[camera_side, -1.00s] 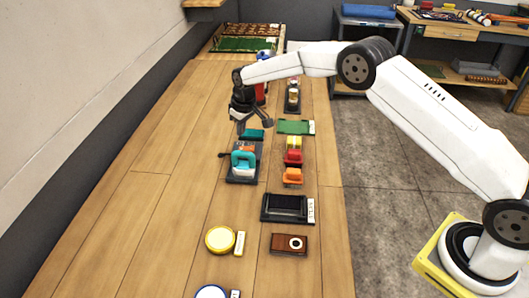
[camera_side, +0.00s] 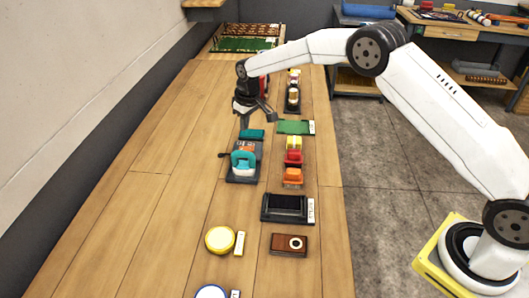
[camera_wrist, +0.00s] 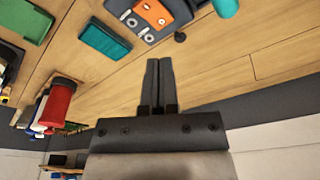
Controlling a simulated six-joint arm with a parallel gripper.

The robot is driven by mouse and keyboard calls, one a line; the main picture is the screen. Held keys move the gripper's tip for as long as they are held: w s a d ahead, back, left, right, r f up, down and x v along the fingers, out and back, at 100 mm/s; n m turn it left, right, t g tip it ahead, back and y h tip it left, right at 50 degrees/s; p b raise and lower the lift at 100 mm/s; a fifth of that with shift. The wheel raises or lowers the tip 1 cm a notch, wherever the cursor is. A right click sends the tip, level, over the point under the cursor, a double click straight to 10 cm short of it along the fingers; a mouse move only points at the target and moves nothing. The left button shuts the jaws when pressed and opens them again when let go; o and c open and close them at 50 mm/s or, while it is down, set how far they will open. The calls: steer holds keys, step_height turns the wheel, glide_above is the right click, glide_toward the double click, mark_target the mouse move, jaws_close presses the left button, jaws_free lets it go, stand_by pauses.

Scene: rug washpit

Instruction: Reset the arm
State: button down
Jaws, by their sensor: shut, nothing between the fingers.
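My gripper (camera_side: 256,118) hangs above the wooden table in the side view, over the far part of the row of items. In the wrist view my gripper (camera_wrist: 160,62) has its two dark fingers together with nothing between them. Below and nearer the side camera is a dark tray (camera_side: 243,179) holding a teal-handled item (camera_side: 243,160). A small teal block (camera_side: 252,134) lies just beyond that tray; it also shows in the wrist view (camera_wrist: 104,40).
Red and yellow items (camera_side: 293,157), a green mat (camera_side: 293,127) and a black tray (camera_side: 284,208) stand along the table's right side. A red cylinder (camera_wrist: 60,103) shows in the wrist view. The table's left side (camera_side: 150,180) is clear.

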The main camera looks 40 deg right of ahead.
steer(key=s+d+r+m, duration=0.1)
steer(key=s+d+r, duration=0.1)
steer(key=s, duration=1.5)
steer(key=s+d+r+m, duration=0.1)
steer(key=s+d+r, duration=0.1)
steer(key=s, duration=1.5)
steer(key=shift+s+d+r+m+t, duration=0.15)
steer(key=shift+d+r+m+t, duration=0.05)
steer(key=shift+m+t, duration=0.2)
